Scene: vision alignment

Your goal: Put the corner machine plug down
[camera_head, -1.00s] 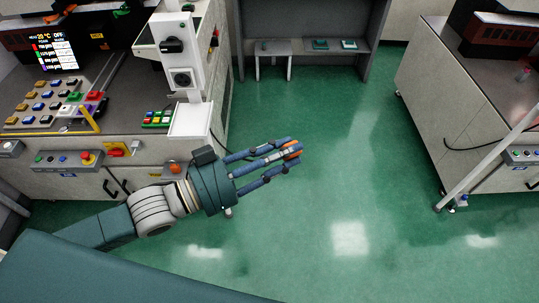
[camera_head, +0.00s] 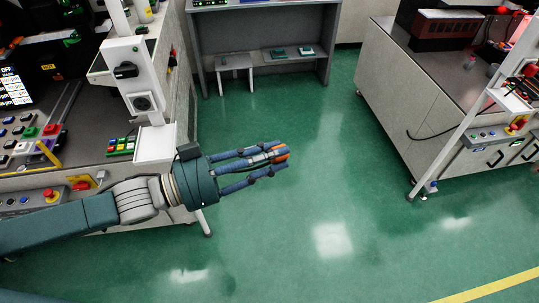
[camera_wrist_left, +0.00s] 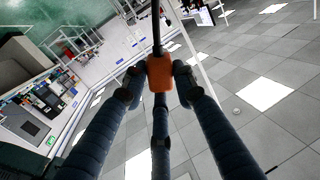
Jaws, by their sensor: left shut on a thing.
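The plug (camera_head: 282,152) is orange and sits between the fingertips of my left gripper (camera_head: 272,162). In the left wrist view the same orange plug (camera_wrist_left: 160,74) is pinched by the blue fingers, with a black cable running from its far end. My left gripper is shut on it and holds it in the air over the green floor. A socket (camera_head: 142,103) is on the white post of the left machine, left of the gripper and apart from the plug. My right gripper is not in view.
The left machine's panel has coloured buttons (camera_head: 121,145). A small stool (camera_head: 235,62) stands before a grey bench (camera_head: 265,65) at the back. Another machine (camera_head: 430,85) with a slanted white post stands at right. The green floor (camera_head: 330,190) between is clear.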

